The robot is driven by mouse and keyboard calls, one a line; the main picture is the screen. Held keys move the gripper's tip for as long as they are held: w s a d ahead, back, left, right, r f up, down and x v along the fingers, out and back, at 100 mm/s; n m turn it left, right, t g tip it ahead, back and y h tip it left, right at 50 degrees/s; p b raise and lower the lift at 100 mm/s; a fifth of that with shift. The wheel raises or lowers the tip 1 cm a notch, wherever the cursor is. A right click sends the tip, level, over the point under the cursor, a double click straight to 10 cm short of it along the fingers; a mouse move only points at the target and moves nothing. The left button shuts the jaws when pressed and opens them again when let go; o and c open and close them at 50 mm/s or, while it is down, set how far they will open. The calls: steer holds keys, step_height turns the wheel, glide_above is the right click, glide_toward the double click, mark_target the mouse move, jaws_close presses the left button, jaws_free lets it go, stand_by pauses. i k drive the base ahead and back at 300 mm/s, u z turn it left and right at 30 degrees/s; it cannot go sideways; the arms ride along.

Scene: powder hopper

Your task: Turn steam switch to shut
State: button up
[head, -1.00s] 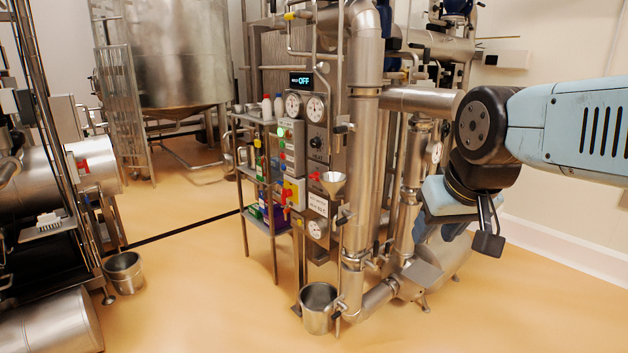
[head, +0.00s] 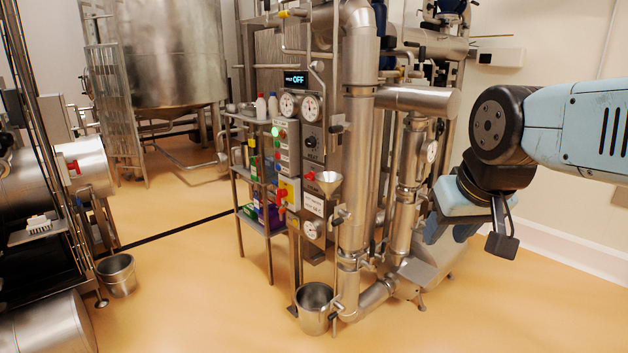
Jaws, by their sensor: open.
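The control panel (head: 313,165) stands on the front of the steel pipe unit in the middle. It carries a black rotary knob (head: 311,142), two round gauges at its top and a lit display (head: 297,78) reading "OFF". Left of it, a yellow plate (head: 291,186) has a red handle (head: 281,199) on it. The labels are too small for me to tell which control is the steam switch. My gripper (head: 447,236) is open and empty at the right, hanging low, well apart from the panel. Its fingers are partly hidden by its own body.
A steel bucket (head: 314,307) stands on the floor below the panel, and another bucket (head: 117,274) at the left. A shelf rack (head: 267,231) with bottles is beside the panel. A funnel (head: 328,182) juts out in front. The floor in front is clear.

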mark_target(310, 175)
steer(key=u, duration=0.95)
steer(key=i, duration=0.1)
steer(key=z, duration=2.75)
steer(key=k, duration=1.1)
steer(key=u, duration=1.3)
steer(key=i, duration=1.05)
steer(key=u, duration=0.05)
